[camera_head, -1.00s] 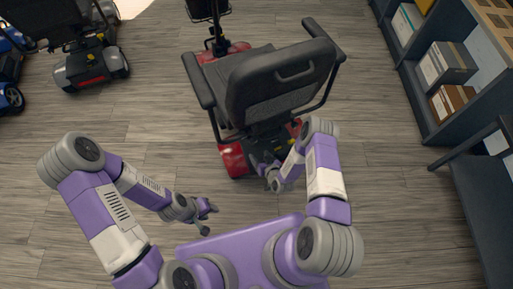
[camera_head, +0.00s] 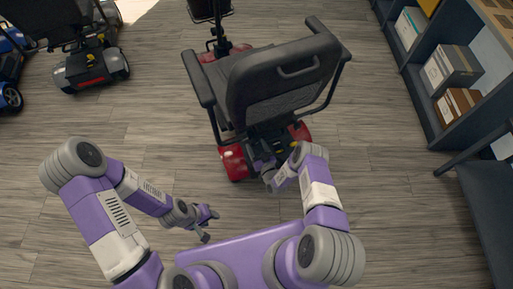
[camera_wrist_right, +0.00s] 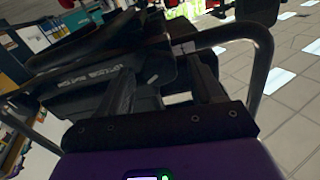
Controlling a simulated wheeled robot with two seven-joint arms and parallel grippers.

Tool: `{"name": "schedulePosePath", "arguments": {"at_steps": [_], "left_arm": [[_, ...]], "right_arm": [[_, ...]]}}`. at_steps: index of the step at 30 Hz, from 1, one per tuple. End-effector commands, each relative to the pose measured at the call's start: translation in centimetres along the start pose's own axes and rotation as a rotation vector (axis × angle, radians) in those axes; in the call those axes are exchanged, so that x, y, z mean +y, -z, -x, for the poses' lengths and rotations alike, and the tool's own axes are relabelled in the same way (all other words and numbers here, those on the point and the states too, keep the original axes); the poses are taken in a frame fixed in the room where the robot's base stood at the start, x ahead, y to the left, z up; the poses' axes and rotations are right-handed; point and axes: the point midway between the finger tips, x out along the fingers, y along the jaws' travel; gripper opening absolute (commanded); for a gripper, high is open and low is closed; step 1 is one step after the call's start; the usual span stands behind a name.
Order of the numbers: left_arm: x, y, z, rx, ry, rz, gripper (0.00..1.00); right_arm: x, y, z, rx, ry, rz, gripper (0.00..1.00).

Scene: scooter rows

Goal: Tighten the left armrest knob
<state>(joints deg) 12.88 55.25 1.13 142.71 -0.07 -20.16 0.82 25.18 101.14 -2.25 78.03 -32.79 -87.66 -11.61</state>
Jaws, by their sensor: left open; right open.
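The red scooter (camera_head: 233,160) stands ahead with the back of its black seat (camera_head: 285,82) towards me. Its left armrest (camera_head: 197,78) and right armrest (camera_head: 331,36) stick out at the seat's sides. I cannot make out the armrest knob in either view. My right gripper (camera_head: 262,163) is low behind the seat, close to the scooter's rear; its open fingers show in the right wrist view (camera_wrist_right: 162,88), with dark frame parts beyond them. I see nothing held. My left gripper (camera_head: 211,222) is open and empty, low over the floor behind the scooter.
A dark shelf with boxes (camera_head: 452,68) runs along the right, and a dark chair (camera_head: 488,205) stands in front of it. Another scooter (camera_head: 91,66) and a blue one (camera_head: 10,97) stand at upper left. The floor between (camera_head: 150,120) is clear.

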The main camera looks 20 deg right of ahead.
Motion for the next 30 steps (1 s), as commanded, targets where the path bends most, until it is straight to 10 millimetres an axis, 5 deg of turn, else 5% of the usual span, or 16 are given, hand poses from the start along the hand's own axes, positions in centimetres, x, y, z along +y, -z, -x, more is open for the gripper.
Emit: {"name": "schedulePosePath", "arguments": {"at_steps": [8, 19, 30], "left_arm": [[0.0, -0.01, -0.03, 0.0, 0.0, 0.0, 0.43], [-0.01, 0.0, -0.03, 0.0, 0.0, 0.0, 0.43], [-0.01, 0.0, -0.03, 0.0, 0.0, 0.0, 0.43]], "right_arm": [[-0.01, 0.06, -0.21, 0.0, 0.0, 0.0, 0.66], [0.0, 0.04, -0.17, 0.0, 0.0, 0.0, 0.1], [0.08, 0.0, -0.12, -0.001, -0.002, -0.069, 0.1]]}}
